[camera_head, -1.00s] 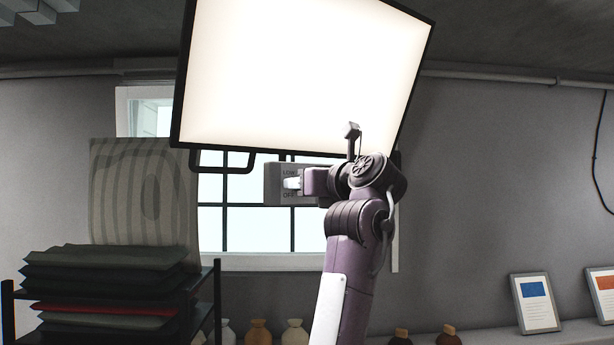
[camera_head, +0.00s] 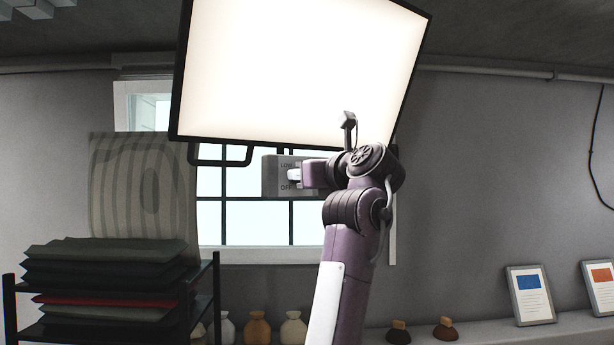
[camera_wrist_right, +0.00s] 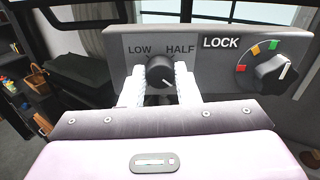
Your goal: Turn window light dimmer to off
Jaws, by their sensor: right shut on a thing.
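The dimmer is a dark round knob (camera_wrist_right: 160,72) on a grey control box (camera_wrist_right: 120,45), between printed LOW and HALF labels in the right wrist view. In the head view the grey box (camera_head: 272,177) hangs below a brightly lit light panel (camera_head: 290,75), with LOW and OFF readable. My right gripper (camera_wrist_right: 159,84) has its two white fingers on either side of the knob, shut on it. In the head view my right gripper (camera_head: 294,175) reaches the box face from the right. The wrist covers part of the box. My left gripper is not in view.
A second dial (camera_wrist_right: 273,73) marked LOCK, with coloured marks, sits to the right on the same box. A window (camera_head: 240,220) is behind. A rack with stacked dark cushions (camera_head: 105,275) stands left. Vases (camera_head: 257,328) and framed cards (camera_head: 531,295) are below and right.

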